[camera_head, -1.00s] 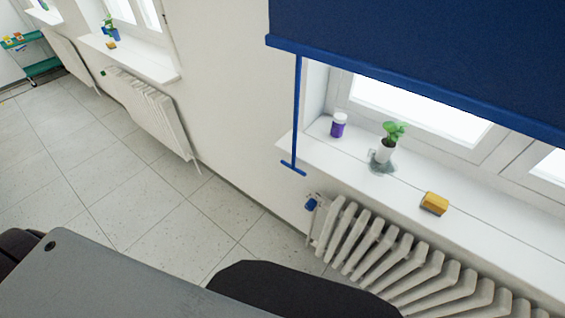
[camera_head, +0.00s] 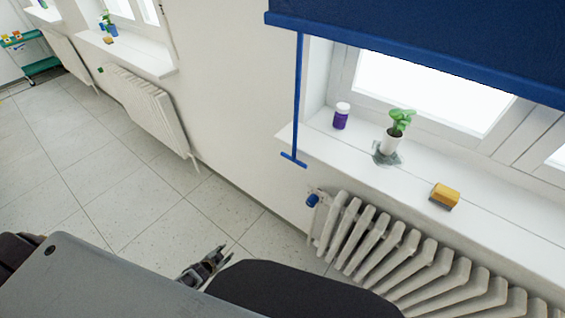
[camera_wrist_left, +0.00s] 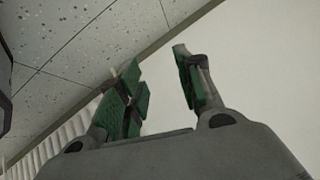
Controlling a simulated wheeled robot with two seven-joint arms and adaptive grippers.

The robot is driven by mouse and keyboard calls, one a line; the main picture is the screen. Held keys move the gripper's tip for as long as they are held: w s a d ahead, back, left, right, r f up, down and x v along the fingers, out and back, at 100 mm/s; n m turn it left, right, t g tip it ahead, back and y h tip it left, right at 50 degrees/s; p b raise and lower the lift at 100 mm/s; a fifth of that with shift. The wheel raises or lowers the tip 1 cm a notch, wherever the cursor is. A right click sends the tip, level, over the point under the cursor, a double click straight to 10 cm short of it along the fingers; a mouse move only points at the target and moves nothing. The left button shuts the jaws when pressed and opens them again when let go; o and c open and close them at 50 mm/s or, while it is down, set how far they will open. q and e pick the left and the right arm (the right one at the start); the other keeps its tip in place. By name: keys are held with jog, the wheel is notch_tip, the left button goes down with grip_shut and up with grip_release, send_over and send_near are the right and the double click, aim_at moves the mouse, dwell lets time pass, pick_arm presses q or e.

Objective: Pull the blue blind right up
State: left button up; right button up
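The blue blind (camera_head: 430,38) hangs partly lowered over the window at the upper right, its bottom bar slanting across the picture. A thin blue pull rod (camera_head: 297,95) hangs below its left end and finishes in a short crossbar (camera_head: 293,160) near the sill's left corner. My left gripper (camera_head: 218,257) shows low in the head view, well below the crossbar and apart from it. In the left wrist view its green-padded fingers (camera_wrist_left: 160,85) are spread with nothing between them. My right gripper is not in view.
The white sill (camera_head: 345,150) carries a purple jar (camera_head: 341,116), a potted plant (camera_head: 392,140) and a yellow sponge-like block (camera_head: 444,195). A ribbed radiator (camera_head: 385,245) with a blue valve knob (camera_head: 312,200) is below. The tiled floor (camera_head: 150,205) to the left is clear.

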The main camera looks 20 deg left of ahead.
pick_arm(q)
jog(key=w+a+r+m+t+h+b, duration=0.1)
jog(key=w+r+m+t+h+b, duration=0.3)
jog(key=w+r, duration=0.7)
jog(key=w+a+r+m+t+h+b, duration=0.25)
jog(key=w+r+m, duration=0.25)
jog(key=w+r, duration=0.7)
jog(key=s+d+r+m+g+h+b, duration=0.1)
jog(key=d+r+m+g+h+b, duration=0.2)
jog(key=r+m, duration=0.5)
jog(key=s+d+r+m+g+h+b, duration=0.2)
jog(key=d+r+m+g+h+b, duration=0.2)
jog(key=r, duration=0.9)
jog(key=shift+d+m+h+b, duration=1)
jog(key=shift+d+m+h, duration=1.25)
jog(key=shift+m, duration=0.45)
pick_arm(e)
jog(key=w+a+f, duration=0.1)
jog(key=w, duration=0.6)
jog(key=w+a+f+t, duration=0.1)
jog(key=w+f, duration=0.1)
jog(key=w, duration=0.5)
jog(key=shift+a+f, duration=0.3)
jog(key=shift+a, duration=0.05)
pick_arm(q)
jog(key=shift+w+d, duration=0.15)
jog(key=shift+d, duration=0.05)
